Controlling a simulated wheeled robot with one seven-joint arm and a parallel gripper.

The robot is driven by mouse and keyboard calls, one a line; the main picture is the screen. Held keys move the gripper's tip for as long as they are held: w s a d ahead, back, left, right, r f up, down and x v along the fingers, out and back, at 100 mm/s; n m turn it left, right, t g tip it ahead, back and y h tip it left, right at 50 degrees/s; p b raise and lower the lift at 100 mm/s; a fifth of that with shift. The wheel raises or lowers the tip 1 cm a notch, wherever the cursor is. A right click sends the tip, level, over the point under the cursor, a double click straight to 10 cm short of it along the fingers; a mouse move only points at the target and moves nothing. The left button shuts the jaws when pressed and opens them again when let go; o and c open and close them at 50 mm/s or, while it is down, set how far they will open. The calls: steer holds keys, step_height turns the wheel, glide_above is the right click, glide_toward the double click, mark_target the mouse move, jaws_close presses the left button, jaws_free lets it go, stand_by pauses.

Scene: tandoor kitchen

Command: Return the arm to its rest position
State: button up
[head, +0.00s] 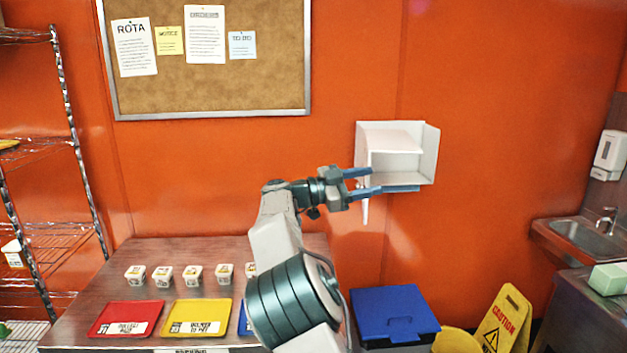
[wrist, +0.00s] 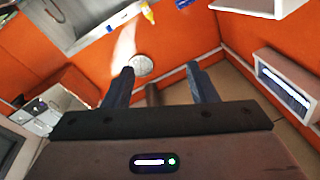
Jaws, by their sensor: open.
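My gripper (head: 364,183) is raised in front of the orange wall, with its two blue fingers pointing right and spread apart. My arm bends up from the lower middle of the head view and hides part of the steel table.
A steel table (head: 85,280) holds several small white tubs, a red tray (head: 126,319), a yellow tray (head: 196,317) and a partly hidden blue one. A blue-lidded bin (head: 395,312), a yellow caution sign (head: 507,318) and a sink (head: 580,238) stand right. A wire shelf (head: 45,165) stands left.

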steer(key=w+d+r+n+t+y, duration=0.3)
steer(key=d+r+n+t+y, duration=0.25)
steer(key=d+t, duration=0.4)
steer(key=s+a+f+n+g+y, duration=0.1)
steer(key=s+a+f+n+y, duration=0.3)
steer(key=s, duration=0.3)
steer(key=s+a+f+n+y+b, duration=0.1)
steer(key=s+a+f+n+y, duration=0.1)
steer(key=s+f+n+y, duration=0.35)
steer(key=s+a+f+n+g+y, duration=0.1)
steer(key=s+a+f+n+y, duration=0.2)
steer(key=s+y, duration=0.4)
steer(key=s+d+f+n+g+h, duration=0.1)
steer(key=s+f+g, duration=0.2)
steer(key=s+f, duration=0.3)
steer(key=s+d+f+n+g+h, duration=0.1)
steer(key=s+f+g, duration=0.3)
steer(key=s, duration=1.3)
step_height(320, 180, down, 2)
steer(key=shift+s+d+f+h, duration=0.15)
steer(key=shift+s+d+h, duration=0.1)
steer(key=shift+h, duration=0.25)
steer(key=shift+s+f+g, duration=0.15)
steer(key=shift+s+g, duration=0.1)
steer(key=shift+c, duration=1.7)
